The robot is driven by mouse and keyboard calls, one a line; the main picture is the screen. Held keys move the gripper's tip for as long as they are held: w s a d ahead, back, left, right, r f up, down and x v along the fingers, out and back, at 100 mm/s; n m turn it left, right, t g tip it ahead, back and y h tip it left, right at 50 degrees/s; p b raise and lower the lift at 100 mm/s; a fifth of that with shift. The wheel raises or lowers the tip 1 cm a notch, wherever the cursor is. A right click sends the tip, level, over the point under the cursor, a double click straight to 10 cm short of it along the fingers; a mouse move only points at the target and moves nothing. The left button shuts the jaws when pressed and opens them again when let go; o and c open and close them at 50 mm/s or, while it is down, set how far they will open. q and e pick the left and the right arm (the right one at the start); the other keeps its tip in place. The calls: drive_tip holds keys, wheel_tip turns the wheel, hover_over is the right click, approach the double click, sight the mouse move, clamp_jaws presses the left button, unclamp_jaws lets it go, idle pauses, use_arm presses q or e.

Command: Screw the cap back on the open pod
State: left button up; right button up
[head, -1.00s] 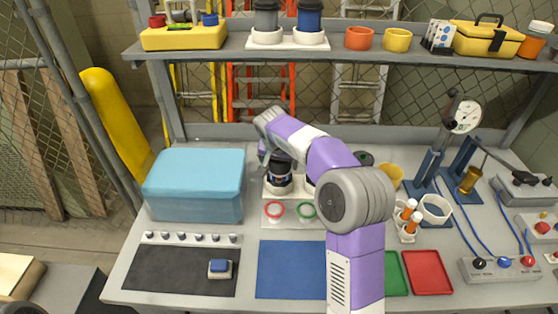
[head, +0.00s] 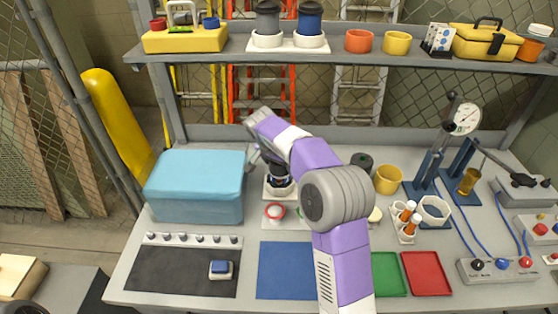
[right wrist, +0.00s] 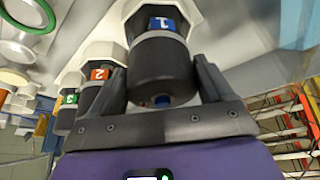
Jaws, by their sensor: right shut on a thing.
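A dark pod with a blue label "1" stands upright in a white holder; it shows in the right wrist view (right wrist: 160,62) and, partly covered by my arm, in the head view (head: 279,178). My right gripper (right wrist: 161,78) has its two fingers on either side of the pod's dark end part, shut on it. A small blue and red spot shows on that end face. Whether this dark part is a separate cap I cannot tell. Pod 2 (right wrist: 95,88), with an orange label, and pod 3 (right wrist: 68,110), with a green label, stand beside it. My left gripper is not in view.
A blue box (head: 195,185) stands close left of the pods. To the right are a dark round container (head: 361,162), a yellow cup (head: 388,179) and orange-capped vials (head: 408,222). The blue mat (head: 285,270) is clear.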

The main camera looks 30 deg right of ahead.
drive_tip(key=shift+s+m+g+p, duration=0.1)
drive_tip(key=shift+m+g+p, duration=0.45)
drive_tip(key=shift+m, duration=0.65)
drive_tip(key=shift+d, duration=0.1)
drive_tip(key=shift+s+f+m+g+h+p, duration=0.15)
drive_tip(key=shift+m+g+p, duration=0.3)
drive_tip(key=shift+m+p, duration=0.55)
drive_tip(key=shift+r+m+g+h+p, duration=0.15)
drive_tip(key=shift+m+g+p, duration=0.25)
drive_tip(key=shift+m+p, duration=0.55)
drive_tip(key=shift+f, duration=0.15)
drive_tip(key=o, duration=0.9)
drive_tip(key=shift+p+v, duration=0.75)
drive_tip(key=shift+v, duration=3.05)
